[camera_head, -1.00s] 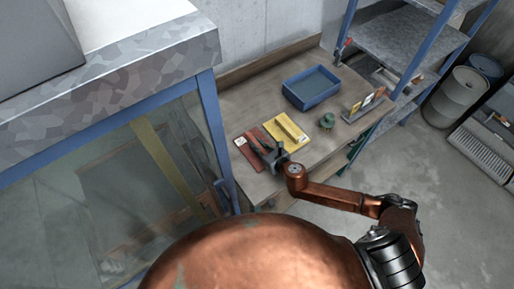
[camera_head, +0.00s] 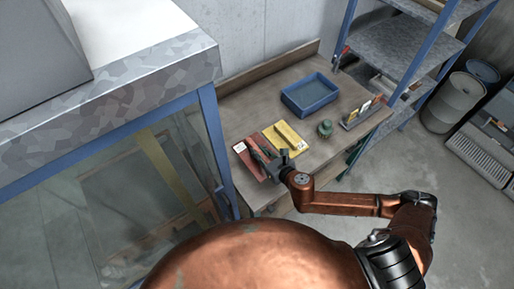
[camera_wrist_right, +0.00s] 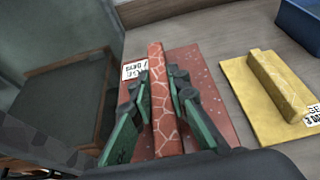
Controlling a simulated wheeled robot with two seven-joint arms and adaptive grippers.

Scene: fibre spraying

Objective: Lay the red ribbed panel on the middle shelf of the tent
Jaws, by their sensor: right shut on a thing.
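The red ribbed panel (camera_head: 248,162) lies on the workbench beside a yellow ribbed panel. It has a raised rib and a white label, and shows large in the right wrist view (camera_wrist_right: 208,75). My right gripper (camera_head: 263,152) is shut on the panel's rib, with its green-padded fingers (camera_wrist_right: 160,85) on either side. The panel looks flat on the bench; any small gap beneath is hidden. A blue-framed booth with see-through walls (camera_head: 207,110), apparently the tent, stands at the left. Its inside shows only dimly, and I cannot make out the middle shelf. My left gripper is not in view.
The yellow panel (camera_head: 291,142) lies close to the right of the red one. A blue tray (camera_head: 310,108), a green knob-like object (camera_head: 325,129) and a small card rack (camera_head: 350,122) also stand on the bench. Grey metal shelving (camera_head: 440,45) and drums (camera_head: 452,100) are at the right.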

